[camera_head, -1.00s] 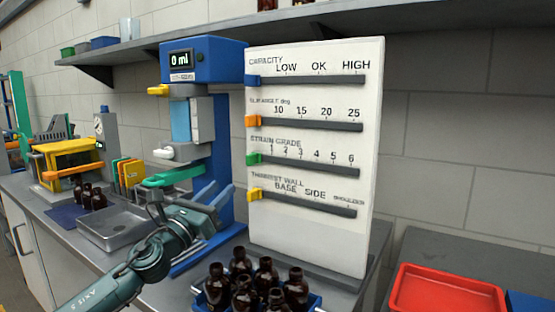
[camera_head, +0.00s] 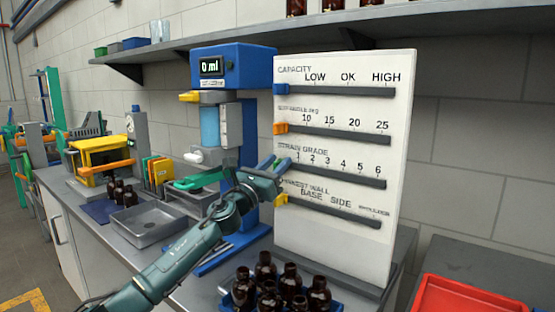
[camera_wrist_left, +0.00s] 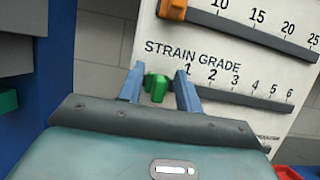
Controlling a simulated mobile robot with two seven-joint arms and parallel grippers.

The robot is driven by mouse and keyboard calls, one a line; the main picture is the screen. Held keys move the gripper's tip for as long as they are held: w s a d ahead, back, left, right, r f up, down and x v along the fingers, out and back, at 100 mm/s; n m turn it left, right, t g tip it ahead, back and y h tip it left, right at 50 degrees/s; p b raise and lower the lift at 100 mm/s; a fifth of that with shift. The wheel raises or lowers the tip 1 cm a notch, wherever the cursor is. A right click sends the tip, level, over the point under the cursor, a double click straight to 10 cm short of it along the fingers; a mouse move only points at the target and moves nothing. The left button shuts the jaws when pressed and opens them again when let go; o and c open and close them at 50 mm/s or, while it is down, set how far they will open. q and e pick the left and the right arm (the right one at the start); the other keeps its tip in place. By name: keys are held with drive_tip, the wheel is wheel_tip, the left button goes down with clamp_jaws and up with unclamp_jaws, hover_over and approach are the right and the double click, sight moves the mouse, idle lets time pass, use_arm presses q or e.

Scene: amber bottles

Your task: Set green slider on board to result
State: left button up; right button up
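The white board (camera_head: 340,235) stands upright with several labelled slots, each with a coloured slider at its left end. The green slider (camera_wrist_left: 156,87) is at the left end of the STRAIN GRADE slot, left of the 1, in the left wrist view. My left gripper (camera_head: 276,163) is at that slot in the head view and covers most of the slider there. In the left wrist view its two blue fingers (camera_wrist_left: 159,88) stand apart, one on each side of the green slider, with small gaps showing. My right gripper is not in view.
A blue dispenser (camera_head: 232,66) reading 0 ml stands just left of the board. The orange slider (camera_head: 280,128) is above my gripper and the yellow slider (camera_head: 281,200) just below. Amber bottles (camera_head: 265,270) stand in front of the board; a red tray (camera_head: 465,300) is at right.

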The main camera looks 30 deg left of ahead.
use_arm(q)
drive_tip(key=shift+w+r, duration=0.15)
drive_tip(key=shift+w, duration=0.25)
drive_tip(key=shift+c, duration=0.2)
clamp_jaws()
